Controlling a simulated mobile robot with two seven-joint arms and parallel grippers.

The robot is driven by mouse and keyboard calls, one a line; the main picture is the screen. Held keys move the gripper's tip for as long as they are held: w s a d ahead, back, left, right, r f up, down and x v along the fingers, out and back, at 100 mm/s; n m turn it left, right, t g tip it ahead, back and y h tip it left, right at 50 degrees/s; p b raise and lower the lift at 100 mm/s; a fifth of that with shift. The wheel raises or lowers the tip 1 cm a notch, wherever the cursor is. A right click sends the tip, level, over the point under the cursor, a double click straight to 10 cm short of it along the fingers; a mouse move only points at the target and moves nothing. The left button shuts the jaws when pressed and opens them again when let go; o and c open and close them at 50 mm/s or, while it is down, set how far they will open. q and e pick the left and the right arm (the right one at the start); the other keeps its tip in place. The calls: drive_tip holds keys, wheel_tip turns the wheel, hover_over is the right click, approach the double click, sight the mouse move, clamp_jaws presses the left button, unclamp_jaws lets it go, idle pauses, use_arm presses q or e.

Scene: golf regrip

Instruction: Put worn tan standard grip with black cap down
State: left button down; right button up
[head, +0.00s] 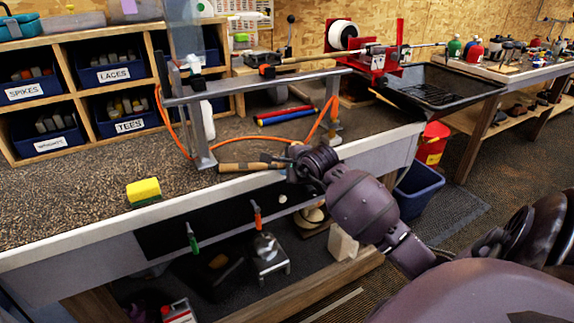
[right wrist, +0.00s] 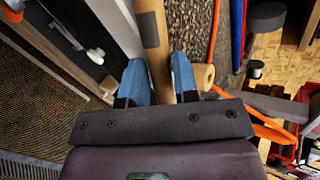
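The worn tan grip (head: 248,166) is low over the front edge of the workbench (head: 95,228), roughly along the edge. I cannot tell whether it touches the bench top. My right gripper (head: 296,163) is at its right end. In the right wrist view the tan grip (right wrist: 149,30) runs between the two blue fingertips of my right gripper (right wrist: 160,75), which are close against its sides. The black cap cannot be made out clearly. My left gripper is in neither view.
A grey metal stand (head: 200,130) with an orange hose (head: 262,162) is just behind the grip. Red and blue rods (head: 285,115) lie behind. A yellow sponge (head: 143,190) sits on the left. The bench top between sponge and stand is clear.

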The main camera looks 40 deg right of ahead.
drive_tip(key=o, duration=0.3)
drive_tip(key=shift+r, duration=0.1)
